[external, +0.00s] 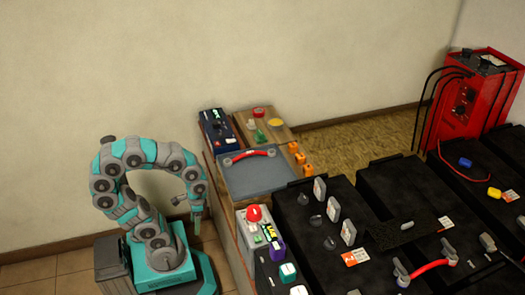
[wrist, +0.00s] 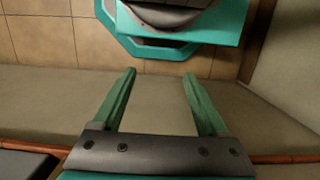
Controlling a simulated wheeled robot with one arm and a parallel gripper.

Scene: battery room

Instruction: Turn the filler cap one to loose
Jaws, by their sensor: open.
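Dark round caps, likely the filler caps, sit on top of the nearest black battery (external: 290,206). One dark cap (external: 315,221) is near its middle and another dark cap (external: 329,243) is just in front of it. I cannot tell which is filler cap one, or how far any is turned. My gripper (external: 197,222) hangs pointing down beside my base, left of the bench and well apart from the caps. In the wrist view my gripper (wrist: 159,74) has its two green fingers spread with nothing between them. No cap shows in the wrist view.
Grey upright tabs (external: 320,190) stand beside the caps. A grey mat (external: 257,177) with a red-handled bar lies left of the batteries. A panel with a red knob (external: 253,213) is at the bench's near edge. A red charger (external: 475,100) with black cables stands back right.

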